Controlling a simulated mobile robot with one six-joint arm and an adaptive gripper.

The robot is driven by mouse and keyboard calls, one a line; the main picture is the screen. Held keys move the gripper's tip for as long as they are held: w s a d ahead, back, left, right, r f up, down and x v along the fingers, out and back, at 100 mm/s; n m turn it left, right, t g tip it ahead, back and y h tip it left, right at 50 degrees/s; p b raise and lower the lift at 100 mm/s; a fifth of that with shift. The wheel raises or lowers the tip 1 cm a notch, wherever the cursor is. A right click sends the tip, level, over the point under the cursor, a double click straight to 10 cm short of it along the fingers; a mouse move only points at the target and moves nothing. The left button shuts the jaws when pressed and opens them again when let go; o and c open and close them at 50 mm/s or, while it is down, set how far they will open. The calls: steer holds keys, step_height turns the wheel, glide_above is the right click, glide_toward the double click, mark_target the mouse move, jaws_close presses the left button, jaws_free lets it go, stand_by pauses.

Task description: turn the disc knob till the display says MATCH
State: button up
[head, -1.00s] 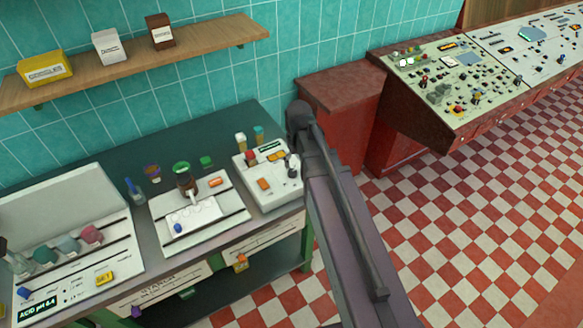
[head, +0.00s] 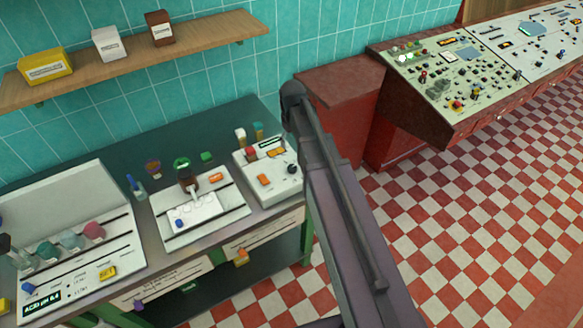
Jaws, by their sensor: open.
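A white instrument box (head: 251,184) stands at the right end of the bench. A round dark knob (head: 291,169) sits on its right side, next to my arm. It may be the disc knob, but it is too small to be sure. A small dark display (head: 270,143) stands at the back of this box; its text is too small to read. My arm's dark links rise just right of the box. My gripper is not visible in the head view, and nothing is seen touching the knob.
The bench also holds a white unit with a green-ringed dark holder (head: 186,180) and a left unit whose display (head: 40,303) reads about "ACID pH 6.4". A shelf (head: 130,62) with several boxes hangs above. A red cabinet (head: 350,85) and sloped console (head: 440,85) stand right.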

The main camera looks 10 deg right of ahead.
mark_target(292, 167)
steer(key=shift+f+b, duration=6.45)
steer(key=shift+f, duration=0.15)
steer(key=c, duration=1.2)
